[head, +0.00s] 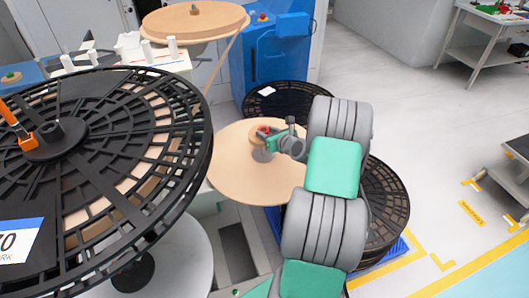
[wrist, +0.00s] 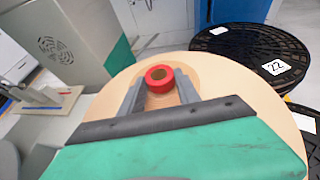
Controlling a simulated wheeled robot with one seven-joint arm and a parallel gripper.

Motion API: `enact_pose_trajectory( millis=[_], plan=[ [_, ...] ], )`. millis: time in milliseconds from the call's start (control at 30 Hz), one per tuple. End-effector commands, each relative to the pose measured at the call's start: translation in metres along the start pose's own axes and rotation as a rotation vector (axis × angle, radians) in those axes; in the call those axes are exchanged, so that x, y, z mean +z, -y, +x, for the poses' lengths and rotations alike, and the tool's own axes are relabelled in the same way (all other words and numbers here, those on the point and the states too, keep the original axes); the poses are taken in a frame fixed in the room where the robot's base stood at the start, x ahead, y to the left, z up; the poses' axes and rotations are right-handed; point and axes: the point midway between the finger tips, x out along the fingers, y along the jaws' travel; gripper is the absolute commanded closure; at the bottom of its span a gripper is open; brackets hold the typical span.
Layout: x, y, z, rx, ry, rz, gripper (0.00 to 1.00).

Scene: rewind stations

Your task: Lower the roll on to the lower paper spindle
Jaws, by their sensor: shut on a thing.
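The roll (head: 240,180) is a wide, flat tan disc with a red ring-shaped core at its middle. It lies roughly level in the middle of the head view. In the wrist view the roll (wrist: 245,100) spreads beneath my gripper. My gripper (head: 266,141) is shut on the red core; in the wrist view its grey fingers (wrist: 160,88) stand on either side of that core. I cannot make out the lower paper spindle; the roll hides what is under it. Whether the roll touches anything below, I cannot tell.
A large black slotted reel (head: 110,130) fills the left. Another tan disc (head: 195,20) sits higher at the back, with a tan strip running down from it. Black reels (head: 385,205) are stacked right of the roll, on a blue pallet. A blue machine (head: 275,50) stands behind. Open floor lies right.

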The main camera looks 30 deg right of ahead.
Motion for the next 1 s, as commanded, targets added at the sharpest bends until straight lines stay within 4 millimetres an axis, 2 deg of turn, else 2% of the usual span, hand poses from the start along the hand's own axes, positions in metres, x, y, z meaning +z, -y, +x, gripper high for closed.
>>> enact_pose_trajectory(
  millis=[33,100,400,633,667,900,1000],
  plan=[
    [-0.013,-0.001,0.004,0.002,-0.004,0.005,1.00],
    [-0.027,-0.002,0.010,0.003,-0.003,0.004,1.00],
    [-0.072,-0.002,0.029,0.002,0.000,0.002,1.00],
    [-0.076,-0.002,0.032,0.001,0.002,0.000,1.00],
    [-0.077,-0.002,0.032,0.001,0.001,0.000,0.60],
    [-0.077,-0.002,0.032,0.002,0.000,0.000,0.41],
    [-0.077,-0.002,0.032,0.002,0.000,0.000,0.40]
  ],
)
